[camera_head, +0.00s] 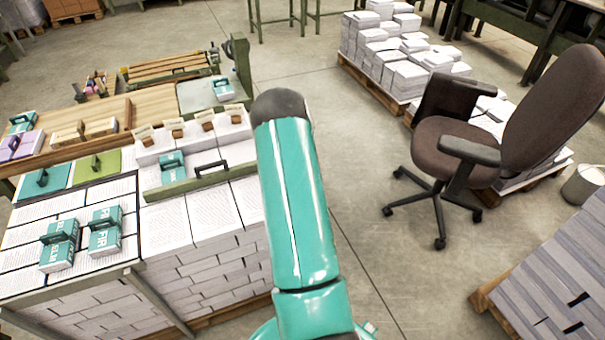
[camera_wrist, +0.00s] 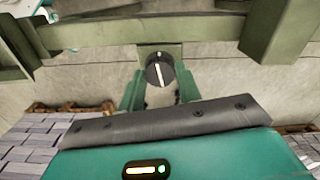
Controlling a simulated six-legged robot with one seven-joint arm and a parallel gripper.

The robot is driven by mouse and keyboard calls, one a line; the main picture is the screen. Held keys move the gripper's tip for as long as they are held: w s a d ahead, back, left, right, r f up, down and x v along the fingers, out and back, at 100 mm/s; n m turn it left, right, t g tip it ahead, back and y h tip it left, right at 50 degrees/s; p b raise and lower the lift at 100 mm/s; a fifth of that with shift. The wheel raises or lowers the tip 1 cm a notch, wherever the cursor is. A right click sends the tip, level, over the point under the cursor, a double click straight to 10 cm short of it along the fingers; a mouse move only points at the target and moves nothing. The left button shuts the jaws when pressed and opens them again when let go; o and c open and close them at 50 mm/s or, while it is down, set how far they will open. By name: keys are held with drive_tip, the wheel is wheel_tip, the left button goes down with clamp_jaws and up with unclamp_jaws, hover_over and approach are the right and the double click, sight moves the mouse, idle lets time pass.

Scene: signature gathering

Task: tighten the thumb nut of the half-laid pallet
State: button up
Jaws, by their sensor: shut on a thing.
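The thumb nut (camera_wrist: 159,70) is a round black knob with a white line across its face, close to upright in the wrist view. It sits on a small green bracket (camera_wrist: 160,49) under a green bar (camera_wrist: 150,30). My gripper (camera_wrist: 160,92) has its two green fingers on either side of the knob and is shut on it. The fingertips are partly hidden behind my wrist housing. In the head view my teal arm rises through the middle, and neither gripper nor nut can be made out there. Which stack is the half-laid pallet I cannot tell.
In the head view, paper stacks (camera_head: 205,222) with a green bar and teal blocks stand left. An office chair (camera_head: 470,150) stands right, before more stacks (camera_head: 385,50). A grey stack (camera_head: 560,285) lies at lower right. The floor (camera_head: 350,190) between is clear.

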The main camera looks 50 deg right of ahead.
drive_tip(key=shift+m, duration=1.1)
drive_tip(key=o, duration=1)
drive_tip(key=shift+r, duration=0.1)
wheel_tip(320, 180, up, 14)
